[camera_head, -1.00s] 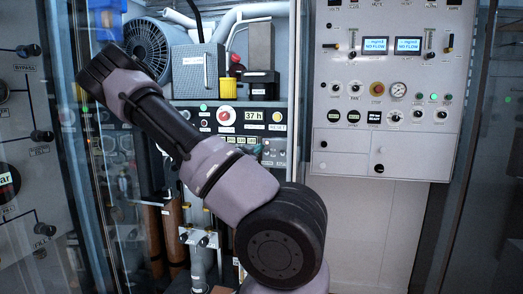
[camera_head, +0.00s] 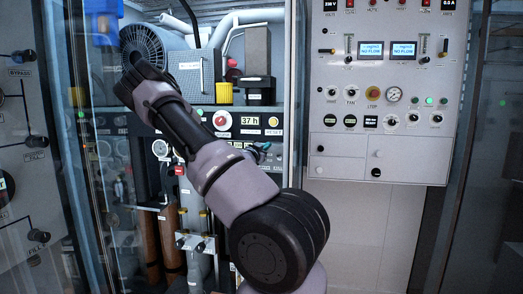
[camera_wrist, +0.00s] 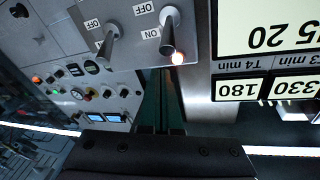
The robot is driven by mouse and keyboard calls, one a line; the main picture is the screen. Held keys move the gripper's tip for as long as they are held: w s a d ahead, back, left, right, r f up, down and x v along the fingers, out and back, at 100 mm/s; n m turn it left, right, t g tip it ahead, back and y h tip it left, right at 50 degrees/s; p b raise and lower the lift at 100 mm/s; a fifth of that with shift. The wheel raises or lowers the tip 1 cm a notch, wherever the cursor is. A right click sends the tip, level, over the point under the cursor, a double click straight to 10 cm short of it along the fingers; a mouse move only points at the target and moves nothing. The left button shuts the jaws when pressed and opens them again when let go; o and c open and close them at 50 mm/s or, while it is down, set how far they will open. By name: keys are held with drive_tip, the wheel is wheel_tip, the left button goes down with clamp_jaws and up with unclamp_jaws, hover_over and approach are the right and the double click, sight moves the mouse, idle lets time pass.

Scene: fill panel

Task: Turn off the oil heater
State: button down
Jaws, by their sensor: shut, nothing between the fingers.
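In the wrist view, upside down, a grey switch plate (camera_wrist: 200,45) carries two metal toggle levers. One lever (camera_wrist: 168,30) has OFF and ON marks and a lit orange-white lamp (camera_wrist: 177,58) at its end. The other lever (camera_wrist: 108,42) has OFF marks beside it and no lit lamp that I can see. No label readable here says which one is the oil heater. My gripper (camera_wrist: 164,80) is shut and empty, its fingers pointing toward the plate just below the lit lever. Contact cannot be judged. In the head view the fingers are hidden behind my arm.
A control panel (camera_head: 345,105) with two NO FLOW displays and a yellow-red stop knob (camera_head: 372,93) is at right in the head view. A glass cabinet edge (camera_head: 70,150) stands left of my arm. A fan (camera_head: 141,48), grey box and pipes are behind it.

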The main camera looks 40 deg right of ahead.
drive_tip(key=shift+a+f, duration=1.2)
drive_tip(key=shift+f, duration=0.15)
